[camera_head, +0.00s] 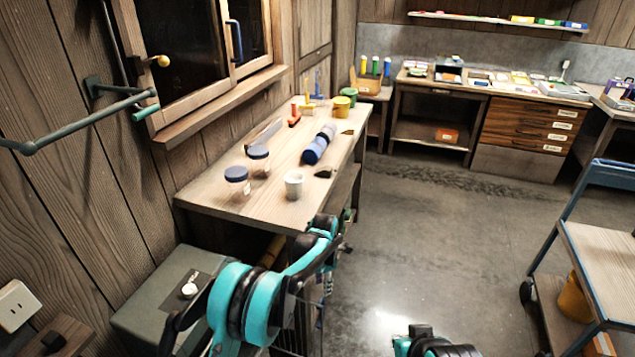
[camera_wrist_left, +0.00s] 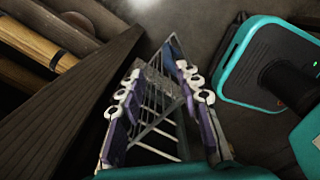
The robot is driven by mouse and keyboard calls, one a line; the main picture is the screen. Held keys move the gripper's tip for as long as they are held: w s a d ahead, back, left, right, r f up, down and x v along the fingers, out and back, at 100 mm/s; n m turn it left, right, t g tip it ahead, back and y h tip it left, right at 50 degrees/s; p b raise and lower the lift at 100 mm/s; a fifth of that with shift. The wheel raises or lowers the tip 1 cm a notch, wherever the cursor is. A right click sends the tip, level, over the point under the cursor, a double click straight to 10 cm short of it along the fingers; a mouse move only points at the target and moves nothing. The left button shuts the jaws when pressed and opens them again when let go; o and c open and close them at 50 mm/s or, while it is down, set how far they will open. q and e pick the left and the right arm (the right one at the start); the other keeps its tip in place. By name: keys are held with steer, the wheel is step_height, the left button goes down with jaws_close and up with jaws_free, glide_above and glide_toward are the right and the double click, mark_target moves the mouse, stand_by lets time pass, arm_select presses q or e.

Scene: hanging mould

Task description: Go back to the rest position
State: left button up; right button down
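My left arm comes in from the lower left of the head view, and my left gripper (camera_head: 322,290) hangs low in front of the near end of the workbench, partly hidden by the arm. In the left wrist view the two fingers of this gripper (camera_wrist_left: 163,95) stand apart with nothing held between them. A wire rack (camera_wrist_left: 160,110) shows behind and between the fingers; I cannot tell how far away it is. Only a teal and black piece of my right arm shows at the bottom of the head view; its gripper is out of sight.
The wooden workbench (camera_head: 225,205) bears blue-lidded jars (camera_head: 237,183), a white cup (camera_head: 294,184) and a blue roll (camera_head: 315,150). A grey box (camera_head: 150,300) stands at lower left. A trolley (camera_head: 605,250) stands right. Open floor (camera_head: 440,240) lies between. A wooden edge (camera_wrist_left: 65,115) is close in the wrist view.

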arm_select(q)
steer(key=s+a+r+m+t, duration=0.2)
steer(key=s+a+r+m, duration=0.35)
steer(key=r, duration=0.45)
steer(key=s+a+r+m+t, duration=0.1)
steer(key=s+a+r+m, duration=0.45)
steer(key=r, duration=0.45)
steer(key=s+a+m+t, duration=0.2)
steer(key=s+a+m, duration=0.3)
steer(key=s, duration=0.4)
steer(key=s+a+m+t, duration=0.2)
steer(key=s+a+m, duration=0.2)
steer(key=s+m, duration=0.4)
steer(key=shift+s+a, duration=0.4)
steer(key=shift+s, duration=0.75)
